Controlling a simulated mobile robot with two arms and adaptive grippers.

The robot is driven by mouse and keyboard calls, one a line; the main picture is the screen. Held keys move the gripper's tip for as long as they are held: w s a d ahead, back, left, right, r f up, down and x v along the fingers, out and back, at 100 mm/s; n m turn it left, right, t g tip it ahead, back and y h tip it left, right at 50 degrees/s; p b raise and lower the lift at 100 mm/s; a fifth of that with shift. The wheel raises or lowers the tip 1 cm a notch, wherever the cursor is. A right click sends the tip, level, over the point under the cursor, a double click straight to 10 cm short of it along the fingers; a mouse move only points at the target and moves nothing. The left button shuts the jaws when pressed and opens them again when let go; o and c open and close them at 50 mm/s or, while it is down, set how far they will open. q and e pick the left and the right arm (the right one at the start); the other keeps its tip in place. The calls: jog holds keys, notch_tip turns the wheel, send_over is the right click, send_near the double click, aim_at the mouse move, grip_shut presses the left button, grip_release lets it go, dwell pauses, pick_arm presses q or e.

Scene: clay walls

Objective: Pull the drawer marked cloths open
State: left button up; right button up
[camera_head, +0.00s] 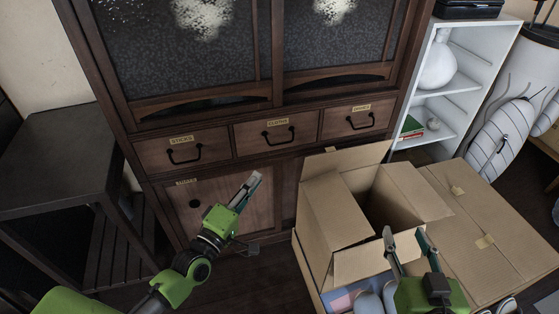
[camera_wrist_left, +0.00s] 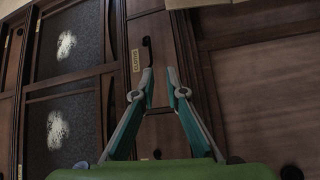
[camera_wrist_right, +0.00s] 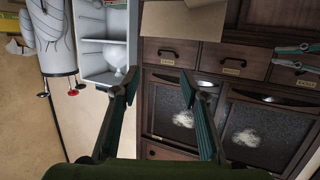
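The drawer marked cloths (camera_head: 303,128) is the middle one of three in the dark wooden cabinet, and it is shut. Its label (camera_head: 277,122) sits above a black handle (camera_head: 278,136). In the right wrist view the same drawer (camera_wrist_right: 258,67) appears upside down. My left gripper (camera_head: 254,177) is open and empty, below and in front of the drawers, apart from the handle. In the left wrist view its fingertips (camera_wrist_left: 160,80) are apart, with a labelled drawer front beyond. My right gripper (camera_head: 403,236) is open and empty, over the cardboard box's front.
An open cardboard box (camera_head: 330,212) stands on the floor before the cabinet's right side, flaps spread. A dark side table (camera_head: 62,150) is at left. A white shelf (camera_head: 455,88) stands at right. Drawers marked sticks (camera_head: 155,155) and another label (camera_head: 340,124) flank the middle one.

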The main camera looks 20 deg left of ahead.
aim_at(280, 144)
pick_arm(q)
jog(key=shift+t, duration=0.3)
jog(key=shift+d+r+b+x, duration=0.1)
jog(key=shift+r+b+x, duration=0.25)
jog(key=shift+x, duration=2)
jog(key=shift+d+r+b+x, duration=0.1)
jog(key=shift+b+x, duration=0.45)
jog(key=shift+x, duration=1.8)
jog(key=shift+d+r+b+x, duration=0.1)
jog(key=shift+r+b+x, duration=0.25)
jog(key=shift+x, duration=2.05)
pick_arm(e)
notch_tip(280, 144, up, 15)
jog(key=s+a+t+y, duration=0.1)
jog(key=t+y, duration=0.1)
jog(key=t, duration=0.5)
jog(key=shift+a+y, duration=0.15)
jog(key=shift+y, duration=0.15)
pick_arm(q)
jog(key=shift+s+f, duration=0.1)
jog(key=shift+s, duration=0.1)
pick_arm(e)
jog(key=shift+s+f, duration=0.1)
pick_arm(q)
grip_shut()
